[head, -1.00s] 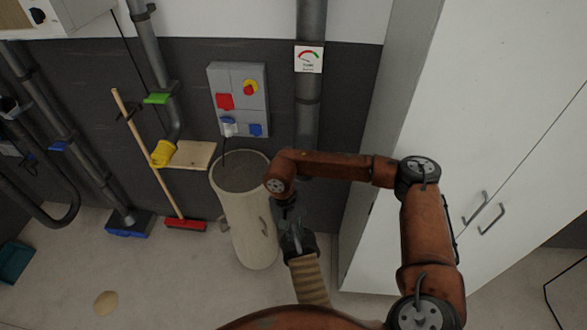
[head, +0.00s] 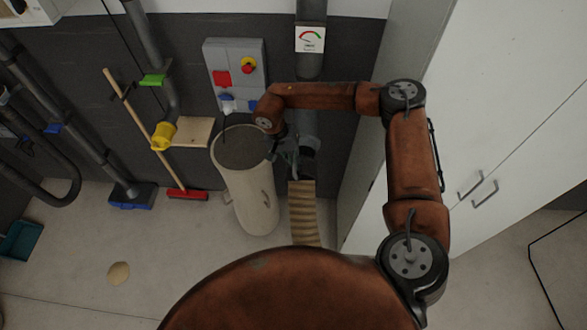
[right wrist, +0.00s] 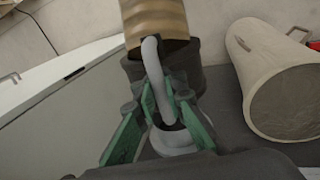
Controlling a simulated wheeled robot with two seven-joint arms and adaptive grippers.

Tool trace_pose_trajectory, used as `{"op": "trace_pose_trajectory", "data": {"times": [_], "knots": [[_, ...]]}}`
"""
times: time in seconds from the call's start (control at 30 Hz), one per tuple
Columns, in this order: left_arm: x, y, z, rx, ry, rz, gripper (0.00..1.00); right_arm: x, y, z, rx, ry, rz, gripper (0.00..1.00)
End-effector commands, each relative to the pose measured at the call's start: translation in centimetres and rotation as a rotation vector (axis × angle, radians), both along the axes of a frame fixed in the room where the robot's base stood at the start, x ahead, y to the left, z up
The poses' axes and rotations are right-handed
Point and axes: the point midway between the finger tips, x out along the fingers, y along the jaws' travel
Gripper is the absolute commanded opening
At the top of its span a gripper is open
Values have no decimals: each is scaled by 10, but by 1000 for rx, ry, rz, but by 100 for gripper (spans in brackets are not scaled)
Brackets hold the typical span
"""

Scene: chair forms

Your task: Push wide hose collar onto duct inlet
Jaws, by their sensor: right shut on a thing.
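The wide hose collar (head: 310,146) is a dark ring on the end of a ribbed beige hose (head: 304,212). It is below the grey vertical duct (head: 309,75) on the wall. My arm and gripper partly cover the duct's lower end, so I cannot tell whether the collar touches the inlet. My right gripper (head: 286,155) is at the collar's left side. In the right wrist view its green fingers (right wrist: 162,122) are shut around a bent grey handle (right wrist: 152,72) beside the dark collar (right wrist: 188,58). My left gripper is not in view.
A tall beige bin (head: 252,190) stands close left of the hose. A white cabinet (head: 480,110) is on the right. A switch panel (head: 235,72), a wooden shelf (head: 193,132) and a broom (head: 140,125) are further left. Floor at lower left is mostly clear.

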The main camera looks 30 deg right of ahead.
Motion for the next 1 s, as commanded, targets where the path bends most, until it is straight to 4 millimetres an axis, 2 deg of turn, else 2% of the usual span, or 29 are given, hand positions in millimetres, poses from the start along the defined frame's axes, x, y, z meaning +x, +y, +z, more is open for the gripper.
{"op": "trace_pose_trajectory", "data": {"times": [0.33,0.77,1.0], "knots": [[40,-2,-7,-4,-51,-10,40,29,-14,0,2,-1,2,0],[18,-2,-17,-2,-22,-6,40,46,-24,1,1,-1,6,0],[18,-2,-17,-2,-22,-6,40,46,-24,1,1,-1,6,0]]}}
